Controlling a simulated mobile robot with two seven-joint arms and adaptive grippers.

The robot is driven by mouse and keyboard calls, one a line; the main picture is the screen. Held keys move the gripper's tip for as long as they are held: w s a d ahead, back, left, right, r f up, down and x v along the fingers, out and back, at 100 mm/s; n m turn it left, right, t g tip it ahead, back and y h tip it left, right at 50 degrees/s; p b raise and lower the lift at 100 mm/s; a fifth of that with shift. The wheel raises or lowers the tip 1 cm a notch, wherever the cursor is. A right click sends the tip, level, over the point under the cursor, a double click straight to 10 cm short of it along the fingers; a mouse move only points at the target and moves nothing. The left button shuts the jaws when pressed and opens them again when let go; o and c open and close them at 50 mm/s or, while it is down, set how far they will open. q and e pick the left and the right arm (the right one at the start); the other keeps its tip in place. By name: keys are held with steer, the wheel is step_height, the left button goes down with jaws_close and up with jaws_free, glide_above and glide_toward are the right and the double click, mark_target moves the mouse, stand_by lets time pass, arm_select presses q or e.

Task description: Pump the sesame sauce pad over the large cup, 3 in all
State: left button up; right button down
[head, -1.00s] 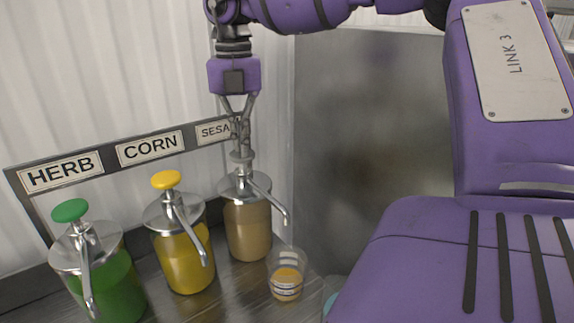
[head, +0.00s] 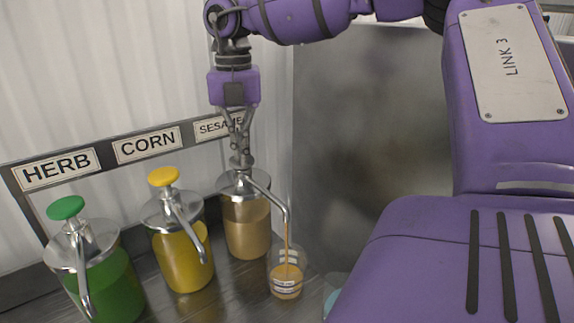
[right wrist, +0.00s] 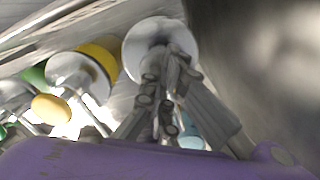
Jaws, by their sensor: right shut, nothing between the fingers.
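The sesame sauce jar (head: 246,228) stands at the right end of the row of jars, with tan sauce inside and a metal pump lid. My right gripper (head: 240,150) is shut and empty, pointing down on top of the sesame pump, whose pad is hidden under the fingers. A thin stream of tan sauce runs from the spout (head: 285,214) into the clear cup (head: 286,275), which holds some sauce at its bottom. In the right wrist view the shut fingers (right wrist: 165,120) lie over the round metal lid (right wrist: 155,42). My left gripper is out of view.
The corn jar (head: 184,258) with a yellow pad and the herb jar (head: 106,285) with a green pad stand to the left. A sign rail (head: 103,165) with labels runs behind them. A teal item (head: 332,303) shows partly beside my purple arm.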

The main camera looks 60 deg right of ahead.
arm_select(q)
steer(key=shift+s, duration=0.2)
arm_select(e)
steer(key=shift+r, duration=0.85)
steer(key=shift+r+p, duration=0.3)
steer(key=shift+r, duration=0.85)
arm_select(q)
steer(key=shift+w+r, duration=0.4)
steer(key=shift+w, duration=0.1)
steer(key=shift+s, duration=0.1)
